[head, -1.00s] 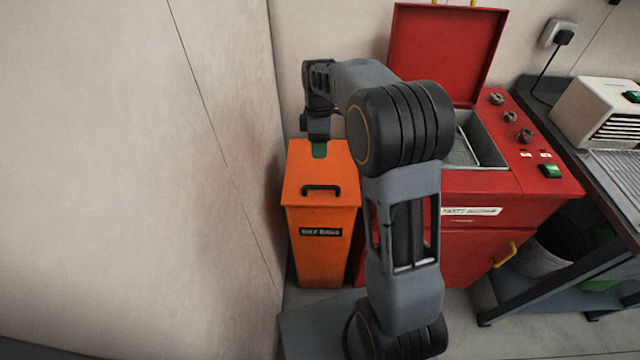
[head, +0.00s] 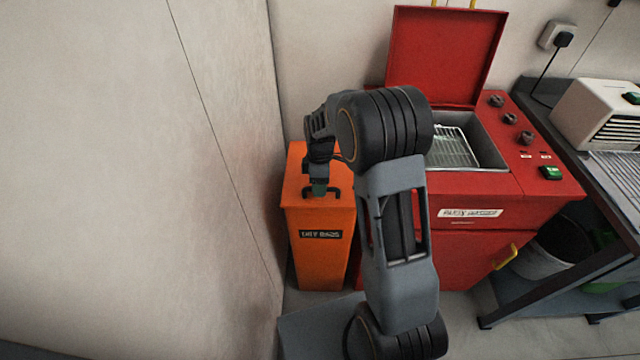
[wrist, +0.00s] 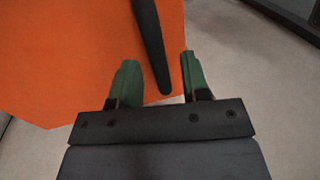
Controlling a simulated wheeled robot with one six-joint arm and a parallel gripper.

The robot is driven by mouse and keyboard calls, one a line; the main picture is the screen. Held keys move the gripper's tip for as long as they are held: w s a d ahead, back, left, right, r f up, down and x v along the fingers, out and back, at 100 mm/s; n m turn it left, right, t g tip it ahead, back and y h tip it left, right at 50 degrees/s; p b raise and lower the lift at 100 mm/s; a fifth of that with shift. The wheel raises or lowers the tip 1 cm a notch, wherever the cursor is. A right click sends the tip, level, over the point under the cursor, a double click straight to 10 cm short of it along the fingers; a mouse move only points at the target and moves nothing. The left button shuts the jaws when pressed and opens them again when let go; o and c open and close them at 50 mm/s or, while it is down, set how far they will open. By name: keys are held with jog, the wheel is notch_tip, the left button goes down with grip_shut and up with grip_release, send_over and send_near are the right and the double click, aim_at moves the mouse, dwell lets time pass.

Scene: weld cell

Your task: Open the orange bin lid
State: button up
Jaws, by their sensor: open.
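The orange bin (head: 322,262) stands on the floor by the left wall, with its lid (head: 298,185) shut. A black bar handle (head: 335,192) lies on top of the lid, partly hidden by my gripper in the head view. My gripper (head: 319,188) points down at the handle. In the wrist view, my gripper (wrist: 157,75) is open with green fingertips. The dark handle (wrist: 149,45) runs between its two fingers, and its near end shows in the gap. The orange lid (wrist: 70,60) fills the area behind. I cannot tell whether the fingers touch the handle.
A red parts washer (head: 465,195) with its lid raised (head: 445,55) and a wire basket (head: 452,147) stands right of the bin. A dark bench (head: 570,140) with a cream unit (head: 597,110) is at the far right. The wall (head: 245,150) is close on the left.

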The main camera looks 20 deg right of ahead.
grip_shut()
dwell(0.3)
jog(key=shift+r, duration=0.1)
